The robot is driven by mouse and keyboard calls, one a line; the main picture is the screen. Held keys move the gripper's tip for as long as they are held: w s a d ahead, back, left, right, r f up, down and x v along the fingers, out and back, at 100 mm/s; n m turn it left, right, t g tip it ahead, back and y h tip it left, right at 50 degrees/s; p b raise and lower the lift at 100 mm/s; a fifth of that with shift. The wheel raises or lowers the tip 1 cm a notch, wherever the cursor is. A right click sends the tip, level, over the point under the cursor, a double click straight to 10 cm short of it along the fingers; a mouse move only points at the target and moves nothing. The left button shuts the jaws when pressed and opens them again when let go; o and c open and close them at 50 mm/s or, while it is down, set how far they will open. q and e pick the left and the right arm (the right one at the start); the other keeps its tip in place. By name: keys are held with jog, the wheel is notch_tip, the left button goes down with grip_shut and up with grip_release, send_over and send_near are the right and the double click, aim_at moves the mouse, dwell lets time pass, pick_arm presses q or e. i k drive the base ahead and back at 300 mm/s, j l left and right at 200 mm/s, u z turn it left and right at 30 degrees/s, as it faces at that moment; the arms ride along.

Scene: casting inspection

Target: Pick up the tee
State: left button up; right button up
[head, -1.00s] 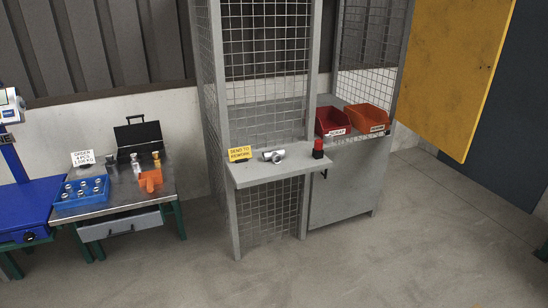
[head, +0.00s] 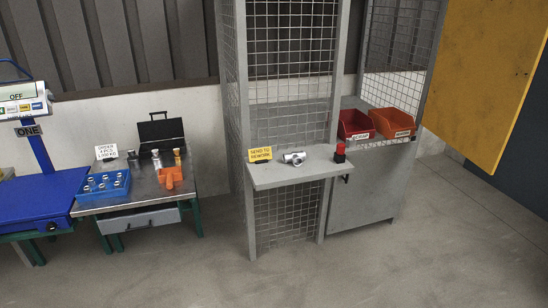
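The tee (head: 294,158) is a small silvery metal pipe fitting. It lies on the grey shelf (head: 300,173) at the front of the wire mesh cage, in the middle of the head view. It sits between a yellow sign (head: 260,154) on its left and a red-topped black device (head: 340,153) on its right. Neither of my grippers shows in the head view, and nothing is touching the tee.
A workbench (head: 150,191) on the left holds a blue tray (head: 84,199) of fittings, an orange holder (head: 169,178) and an open black case (head: 161,134). Red (head: 354,124) and orange (head: 392,122) bins stand right of the shelf. The floor (head: 300,270) in front is clear.

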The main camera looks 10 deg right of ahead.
aim_at(297, 159)
jog(key=i+l+u, duration=0.15)
jog(key=l, duration=0.15)
jog(key=i+l+u, duration=0.15)
jog(key=l, duration=0.15)
jog(key=l+u, duration=0.2)
jog(key=i+l, duration=0.1)
jog(key=l, duration=0.4)
jog(key=i+l+u, duration=0.1)
jog(key=l, duration=0.35)
jog(key=i+l, duration=0.15)
jog(key=l, duration=0.35)
jog(key=i+l+u, duration=0.1)
jog(key=l, duration=0.9)
jog(key=i+l, duration=0.1)
jog(key=l, duration=0.4)
jog(key=i+l, duration=0.15)
jog(key=l, duration=0.4)
jog(key=i+l, duration=0.1)
jog(key=l, duration=0.4)
jog(key=u, duration=0.05)
